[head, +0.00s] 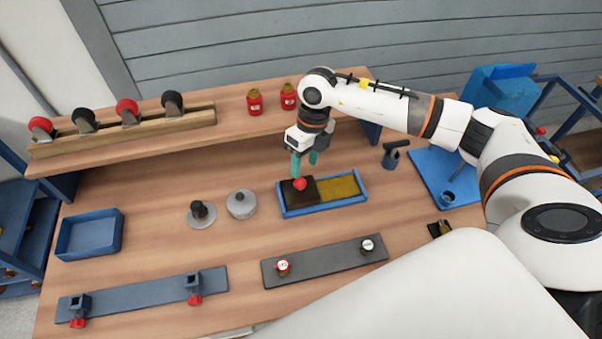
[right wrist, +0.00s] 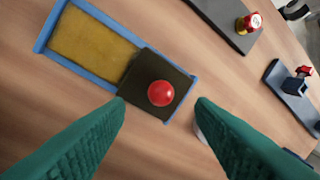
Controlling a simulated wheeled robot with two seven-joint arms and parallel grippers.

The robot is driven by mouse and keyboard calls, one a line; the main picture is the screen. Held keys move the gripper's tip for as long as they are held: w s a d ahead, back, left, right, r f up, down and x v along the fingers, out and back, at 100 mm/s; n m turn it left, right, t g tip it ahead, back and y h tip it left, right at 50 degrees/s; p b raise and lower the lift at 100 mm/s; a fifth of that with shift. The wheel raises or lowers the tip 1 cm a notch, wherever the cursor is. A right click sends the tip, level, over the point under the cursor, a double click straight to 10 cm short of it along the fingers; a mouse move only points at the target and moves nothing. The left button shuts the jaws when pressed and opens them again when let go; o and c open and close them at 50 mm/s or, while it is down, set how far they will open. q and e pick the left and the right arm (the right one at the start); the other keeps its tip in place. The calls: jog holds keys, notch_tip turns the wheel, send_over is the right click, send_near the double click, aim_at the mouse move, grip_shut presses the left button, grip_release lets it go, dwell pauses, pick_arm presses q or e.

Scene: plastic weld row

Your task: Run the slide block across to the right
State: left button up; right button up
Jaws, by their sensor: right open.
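The slide block (head: 303,197) is dark brown with a red ball knob (head: 299,184) on top. It sits at the left end of a blue-edged track (head: 325,209) with a yellow-brown bed (head: 342,188) bare to its right. In the right wrist view the block (right wrist: 150,98) and its round red knob (right wrist: 161,93) show ahead of the fingertips, roughly centred between them. My right gripper (head: 304,167) is open, its green fingers pointing down just above the knob, with nothing between them. My left gripper is in neither view.
Left of the track are a grey round lid (head: 241,204) and a black-knobbed disc (head: 201,214). A dark plate with two dials (head: 325,262) lies in front. A raised wooden shelf (head: 230,115) with red jars stands behind. A small black-handled tool (head: 391,155) stands to the right.

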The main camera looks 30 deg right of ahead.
aim_at(301, 179)
jog(key=f, duration=0.3)
jog(key=a+f+p, duration=0.1)
jog(key=f, duration=0.2)
jog(key=shift+s+a, duration=0.1)
jog(key=shift+s, duration=0.1)
jog(key=shift+c, duration=0.5)
jog(key=shift+r, duration=0.1)
grip_shut()
